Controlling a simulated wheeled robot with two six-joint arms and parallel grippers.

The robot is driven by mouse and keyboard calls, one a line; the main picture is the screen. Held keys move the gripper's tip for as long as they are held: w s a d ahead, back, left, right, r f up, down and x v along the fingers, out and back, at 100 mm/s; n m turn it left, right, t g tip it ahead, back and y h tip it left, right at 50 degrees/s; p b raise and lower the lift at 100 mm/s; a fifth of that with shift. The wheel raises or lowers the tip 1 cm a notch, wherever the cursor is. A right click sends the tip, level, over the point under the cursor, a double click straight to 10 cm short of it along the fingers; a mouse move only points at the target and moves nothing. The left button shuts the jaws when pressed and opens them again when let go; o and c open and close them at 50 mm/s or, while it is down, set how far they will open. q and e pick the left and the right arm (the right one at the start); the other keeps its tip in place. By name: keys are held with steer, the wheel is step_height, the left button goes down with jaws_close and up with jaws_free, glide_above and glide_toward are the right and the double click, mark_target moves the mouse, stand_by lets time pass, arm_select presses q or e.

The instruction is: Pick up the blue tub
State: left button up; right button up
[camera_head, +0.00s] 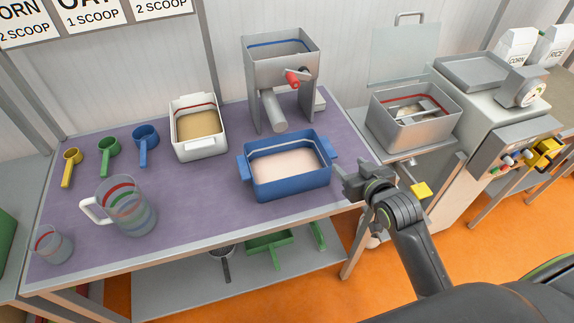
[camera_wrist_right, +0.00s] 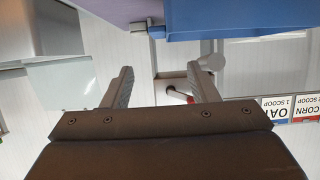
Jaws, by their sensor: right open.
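The blue tub (camera_head: 290,187) stands upright on the purple table top near its front right edge. It holds pale pinkish contents and has a handle at each short end. My right gripper (camera_head: 352,180) is open and empty, just right of the tub and apart from it. The tub also fills the upper right of the right wrist view (camera_wrist_right: 245,18), its near handle above the open fingers (camera_wrist_right: 160,82). My left gripper is not in view.
A white tub (camera_head: 200,152) and a grey mill (camera_head: 280,75) stand behind. Scoops, a clear jug (camera_head: 133,215) and a small cup (camera_head: 52,245) are at left. A metal bin (camera_head: 412,125) stands at right.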

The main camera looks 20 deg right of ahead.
glide_toward(327, 146)
steer(key=w, duration=0.2)
steer(key=p+x, duration=0.2)
steer(key=x, duration=0.2)
steer(key=shift+w+f, duration=0.15)
steer(key=shift+f, duration=0.15)
steer(key=shift+w+f, duration=0.35)
steer(key=shift+w, duration=0.25)
steer(key=shift+c, duration=0.4)
steer(key=c, duration=0.9)
steer(key=shift+r, duration=0.15)
steer(key=shift+c, duration=0.9)
steer(key=shift+w+r+p, duration=0.1)
steer(key=shift+r+p, duration=0.1)
steer(key=shift+p, duration=0.1)
